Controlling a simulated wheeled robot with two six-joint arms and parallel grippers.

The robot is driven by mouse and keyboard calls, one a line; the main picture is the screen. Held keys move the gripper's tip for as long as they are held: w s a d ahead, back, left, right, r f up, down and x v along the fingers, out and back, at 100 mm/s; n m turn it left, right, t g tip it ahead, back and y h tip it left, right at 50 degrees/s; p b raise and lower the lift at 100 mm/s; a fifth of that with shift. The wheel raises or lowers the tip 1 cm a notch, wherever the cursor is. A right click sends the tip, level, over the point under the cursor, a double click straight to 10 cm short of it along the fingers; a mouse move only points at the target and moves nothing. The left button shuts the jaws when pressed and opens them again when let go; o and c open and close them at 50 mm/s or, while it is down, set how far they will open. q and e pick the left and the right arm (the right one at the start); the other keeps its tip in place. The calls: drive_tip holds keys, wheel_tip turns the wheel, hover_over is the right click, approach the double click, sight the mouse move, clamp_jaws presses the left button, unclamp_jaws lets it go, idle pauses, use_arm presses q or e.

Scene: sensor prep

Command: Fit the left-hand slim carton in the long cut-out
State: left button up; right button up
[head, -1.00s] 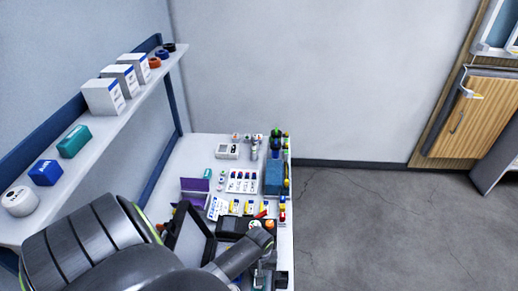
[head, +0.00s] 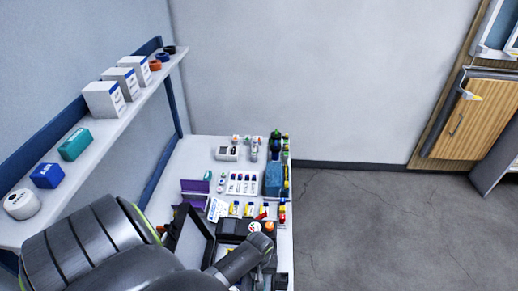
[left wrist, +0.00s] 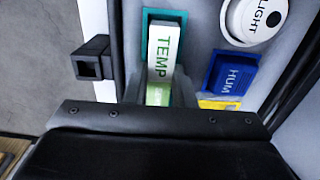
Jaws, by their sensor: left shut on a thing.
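In the left wrist view, a slim white-and-green carton marked TEMP (left wrist: 162,50) stands lengthwise before my left gripper (left wrist: 160,92). The gripper's fingers are shut on its near end. A teal-edged long cut-out (left wrist: 147,17) shows around the far end of the carton, in a grey insert. I cannot tell how deep the carton sits. In the head view, my left arm covers much of the open black case (head: 188,232), and the fingers and carton cannot be made out. My right gripper is not in view.
A round white LIGHT piece (left wrist: 255,18) and a blue HUM piece (left wrist: 230,75) sit close on the right in the insert. A black block (left wrist: 92,58) is on the left. Small bottles and a vial rack (head: 242,183) crowd the bench behind the case.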

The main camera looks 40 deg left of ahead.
use_arm(q)
drive_tip(key=shift+f, duration=0.35)
idle(0.5)
drive_tip(key=shift+p, duration=0.35)
drive_tip(key=shift+f, duration=0.3)
idle(1.5)
drive_tip(key=o, duration=1)
drive_tip(key=shift+o, duration=0.4)
drive_tip(key=shift+o, duration=0.8)
